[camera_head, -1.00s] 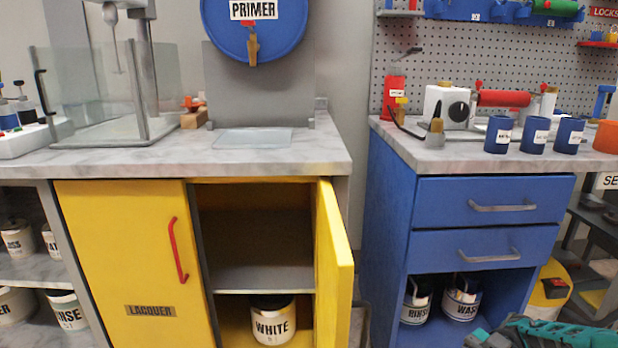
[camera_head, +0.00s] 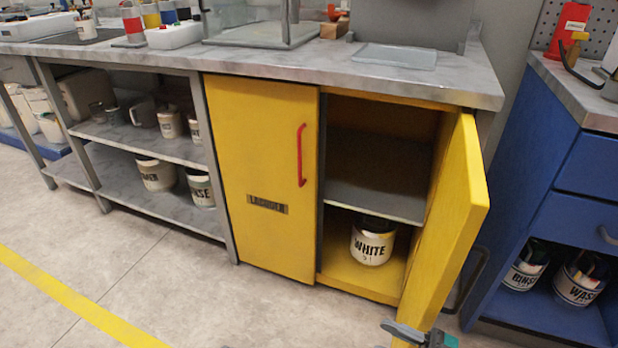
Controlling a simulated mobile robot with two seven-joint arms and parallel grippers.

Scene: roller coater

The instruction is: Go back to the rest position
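My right gripper (camera_head: 418,335) shows only in part at the bottom edge, right of the middle, in front of the lower end of the open yellow door (camera_head: 452,215). A grey finger and a teal part show; I cannot tell whether it is open. My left gripper is out of view. The yellow cabinet has its left door (camera_head: 262,180), labelled LACQUER, shut. Its right side stands open, and a WHITE can (camera_head: 373,241) stands on its floor.
A grey marbled counter (camera_head: 240,62) runs above the cabinet. Open shelves (camera_head: 150,147) with cans and mugs are at left. A blue drawer unit (camera_head: 560,150) stands at right. The floor (camera_head: 215,300) at front left is clear, with a yellow line.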

